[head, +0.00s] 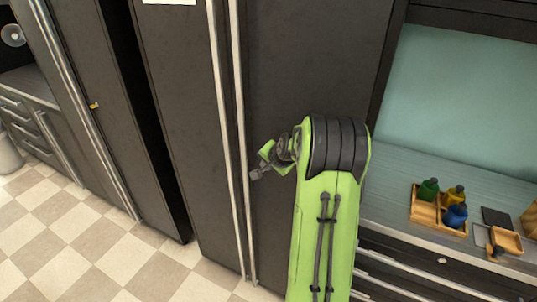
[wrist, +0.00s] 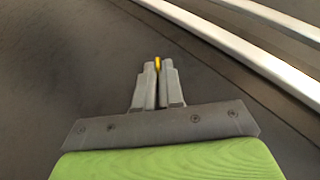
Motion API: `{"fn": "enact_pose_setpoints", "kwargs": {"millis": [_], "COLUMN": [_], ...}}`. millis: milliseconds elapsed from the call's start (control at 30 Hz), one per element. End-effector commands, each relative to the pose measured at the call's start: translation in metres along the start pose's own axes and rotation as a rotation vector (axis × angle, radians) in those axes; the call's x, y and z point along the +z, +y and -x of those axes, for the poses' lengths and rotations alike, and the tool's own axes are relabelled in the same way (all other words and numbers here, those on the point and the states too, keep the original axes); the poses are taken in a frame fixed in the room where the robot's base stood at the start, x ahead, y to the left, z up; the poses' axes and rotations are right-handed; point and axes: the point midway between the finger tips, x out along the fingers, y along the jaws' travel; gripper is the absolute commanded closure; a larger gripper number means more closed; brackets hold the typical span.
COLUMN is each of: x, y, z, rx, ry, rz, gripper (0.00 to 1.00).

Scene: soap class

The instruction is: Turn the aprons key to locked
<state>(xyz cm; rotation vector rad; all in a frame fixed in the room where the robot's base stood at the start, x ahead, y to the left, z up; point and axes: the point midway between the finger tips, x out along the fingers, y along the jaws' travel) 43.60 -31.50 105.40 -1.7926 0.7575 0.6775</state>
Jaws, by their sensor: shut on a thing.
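A small yellow key (wrist: 157,63) shows between the fingertips of my gripper (wrist: 157,72) in the wrist view. My gripper is shut on it, close against a dark cabinet door (wrist: 60,60). Most of the key is hidden by the fingers, and I cannot tell which way it is turned. In the head view my gripper (head: 256,175) is beside the long door handles, and the key there is hidden. No readable label shows which door is the aprons one.
Two long metal handles (head: 228,120) run down the doors just left of my gripper. Another small yellow key (head: 94,105) is on a cabinet further left. A counter at right holds a wooden tray (head: 426,215) with coloured bottles. The checkered floor (head: 80,235) at left is clear.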

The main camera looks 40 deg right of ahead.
Motion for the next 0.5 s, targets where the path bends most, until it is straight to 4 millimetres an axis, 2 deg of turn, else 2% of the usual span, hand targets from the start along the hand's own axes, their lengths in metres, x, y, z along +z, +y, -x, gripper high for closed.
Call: {"fn": "enact_pose_setpoints", "kwargs": {"millis": [33, 500], "x": [0.0026, 0.0046], "y": [-0.0053, -0.0075], "z": [0.0023, -0.0017], "rx": [0.041, 0.417], "ry": [-0.011, -0.013], "rz": [0.021, 0.175], "gripper": [1.00, 1.00]}}
